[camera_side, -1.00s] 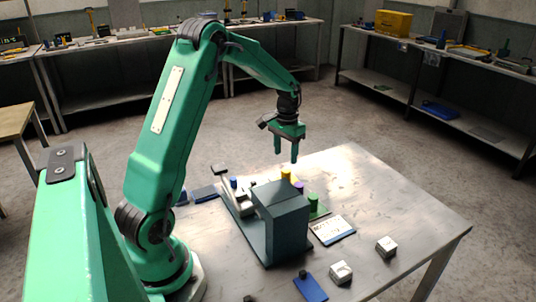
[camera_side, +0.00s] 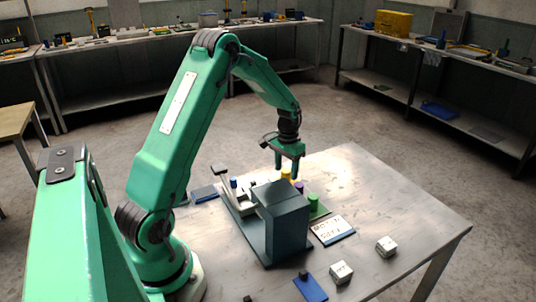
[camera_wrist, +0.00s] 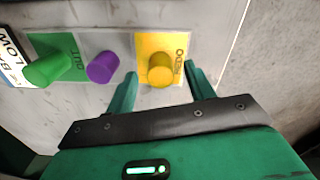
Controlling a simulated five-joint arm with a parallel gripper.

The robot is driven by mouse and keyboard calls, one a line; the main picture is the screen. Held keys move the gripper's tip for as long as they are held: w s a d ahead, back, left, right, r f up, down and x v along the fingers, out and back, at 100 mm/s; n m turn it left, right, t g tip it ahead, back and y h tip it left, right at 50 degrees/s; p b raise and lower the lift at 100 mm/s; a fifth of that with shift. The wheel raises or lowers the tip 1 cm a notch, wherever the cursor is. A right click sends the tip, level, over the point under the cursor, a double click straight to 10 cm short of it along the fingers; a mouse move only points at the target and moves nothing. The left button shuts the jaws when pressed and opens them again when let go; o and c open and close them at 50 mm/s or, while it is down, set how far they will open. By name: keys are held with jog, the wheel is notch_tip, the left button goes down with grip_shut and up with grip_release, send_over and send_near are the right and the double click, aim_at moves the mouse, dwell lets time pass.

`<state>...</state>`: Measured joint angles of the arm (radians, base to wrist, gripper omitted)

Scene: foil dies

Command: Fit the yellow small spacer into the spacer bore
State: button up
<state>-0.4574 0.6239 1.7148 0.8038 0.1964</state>
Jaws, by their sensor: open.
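The yellow small spacer (camera_wrist: 160,70) is a short cylinder standing on a yellow pad (camera_wrist: 147,45) marked REDO in the wrist view. In the side view the yellow spacer (camera_side: 286,173) is partly covered by the fingers. My gripper (camera_side: 287,170) is open above it. In the wrist view my gripper (camera_wrist: 160,72) has one finger to either side of the spacer in the picture; I cannot tell whether the tips are down to its height. I cannot make out the spacer bore. A dark block fixture (camera_side: 285,215) stands just in front of the spacer row.
A purple cylinder (camera_wrist: 103,67) and a green cylinder (camera_wrist: 47,68) stand in the same row. A lettered card (camera_side: 333,230), white cubes (camera_side: 386,246) and a blue pad (camera_side: 311,288) lie towards the front. A blue cylinder (camera_side: 233,183) stands behind the block.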

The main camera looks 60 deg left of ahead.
aim_at(287, 171)
dwell(0.4)
grip_shut()
jog(key=shift+r, duration=0.2)
jog(key=shift+r, duration=0.55)
jog(key=r, duration=0.3)
jog(key=shift+d+r, duration=0.1)
jog(key=shift+d, duration=0.3)
jog(key=s+d+r, duration=0.1)
jog(key=d+r, duration=0.5)
jog(key=d, duration=0.4)
jog(key=shift+d+r, duration=0.2)
jog(key=shift+d, duration=0.2)
